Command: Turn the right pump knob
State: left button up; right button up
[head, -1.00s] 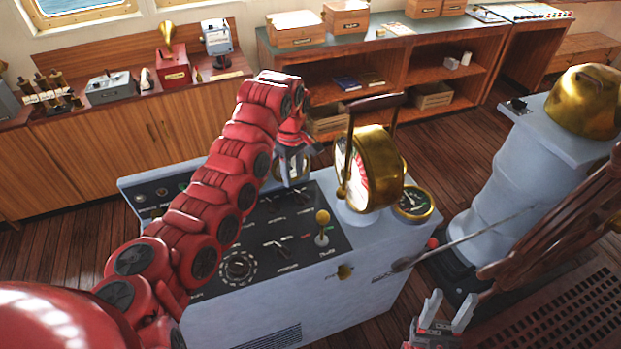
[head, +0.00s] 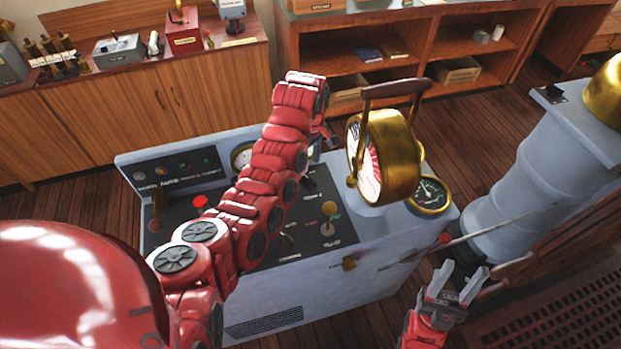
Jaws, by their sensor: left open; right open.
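The grey console (head: 310,270) stands in front of me with a dark control panel (head: 345,230) on top. Small switch knobs (head: 286,240) show on the panel beside my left arm; I cannot tell which is the right pump knob, and the arm covers part of the panel. My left arm reaches across the console. Its gripper (head: 318,152) is above the panel's far side, left of the brass gauge, and mostly hidden by the arm's end; it is open. My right gripper (head: 455,285) is open and empty, in front of the console's right end.
A brass gauge (head: 402,160) with a dark-handled lever (head: 398,88) rises from the console. A grey pedestal (head: 530,170) stands at the right. Wooden cabinets line the back.

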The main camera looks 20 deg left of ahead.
aim_at(310, 179)
pick_arm(q)
notch_tip(310, 179, down, 6)
jog(key=b, duration=0.3)
jog(key=shift+s+r, duration=0.1)
jog(key=shift+r, duration=0.1)
jog(key=shift+f+p, duration=0.65)
jog(key=shift+p, duration=0.05)
jog(key=shift+f, duration=0.55)
grip_shut()
